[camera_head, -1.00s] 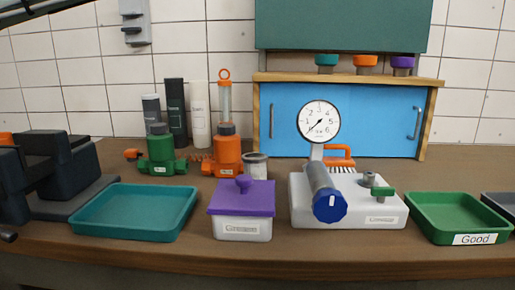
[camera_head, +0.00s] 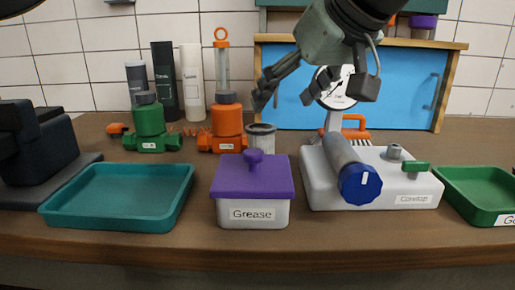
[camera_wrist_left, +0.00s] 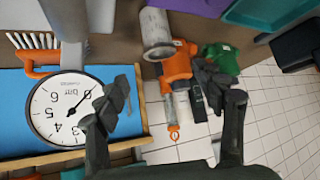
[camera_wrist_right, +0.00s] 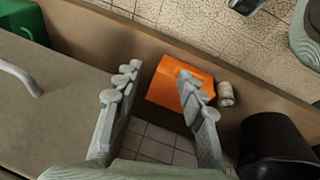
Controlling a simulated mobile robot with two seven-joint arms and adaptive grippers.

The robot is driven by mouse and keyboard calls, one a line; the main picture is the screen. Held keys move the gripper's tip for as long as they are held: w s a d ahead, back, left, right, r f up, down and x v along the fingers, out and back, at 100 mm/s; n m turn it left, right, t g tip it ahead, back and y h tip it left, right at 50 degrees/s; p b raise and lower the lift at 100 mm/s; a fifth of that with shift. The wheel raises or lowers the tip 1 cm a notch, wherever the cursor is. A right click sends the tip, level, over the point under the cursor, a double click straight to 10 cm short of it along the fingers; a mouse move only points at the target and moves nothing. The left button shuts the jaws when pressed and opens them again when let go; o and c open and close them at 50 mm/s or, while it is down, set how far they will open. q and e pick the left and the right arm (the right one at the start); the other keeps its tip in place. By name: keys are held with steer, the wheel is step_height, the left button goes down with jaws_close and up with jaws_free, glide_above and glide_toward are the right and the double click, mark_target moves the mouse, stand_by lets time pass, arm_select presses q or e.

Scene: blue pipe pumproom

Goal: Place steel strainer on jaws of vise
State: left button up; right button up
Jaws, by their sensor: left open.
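The steel strainer (camera_head: 261,141), a grey metal cup with a wide rim, stands upright on the bench behind the purple-lidded grease box. It also shows in the left wrist view (camera_wrist_left: 156,34). My left gripper (camera_head: 286,88) is open and empty, above and slightly right of the strainer, not touching it. Its spread fingers show in the left wrist view (camera_wrist_left: 162,88). The dark vise (camera_head: 38,145) stands at the left edge of the bench, partly cut off; its jaws are hard to make out. My right gripper (camera_wrist_right: 157,80) is open and empty, seen only in its wrist view.
The grease box (camera_head: 252,212) stands in front of the strainer. The orange pump (camera_head: 226,125) and green pump (camera_head: 150,125) stand behind it to the left. A teal tray (camera_head: 112,222) lies between vise and box. The gauge base (camera_head: 330,192) is on the right.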

mark_target(263, 125)
arm_select(q)
steer(key=x, duration=1.1)
steer(key=shift+s+d+f+p, duration=0.1)
steer(key=shift+s+f+p, duration=0.05)
steer(key=shift+f+p, duration=0.15)
steer(key=shift+r, duration=0.15)
steer(key=c, duration=1.4)
steer(key=shift+r, duration=0.45)
steer(key=a+r, duration=0.3)
steer(key=a, duration=0.1)
steer(key=s+a+r, duration=0.1)
steer(key=a+r, duration=0.2)
steer(key=a+r+b, duration=0.1)
steer(key=a+r, duration=0.3)
steer(key=shift+s+a+r, duration=0.1)
steer(key=shift+s+a, duration=0.2)
steer(key=shift+a, duration=0.05)
arm_select(e)
steer(key=shift+s+r, duration=0.2)
steer(key=shift+r, duration=0.2)
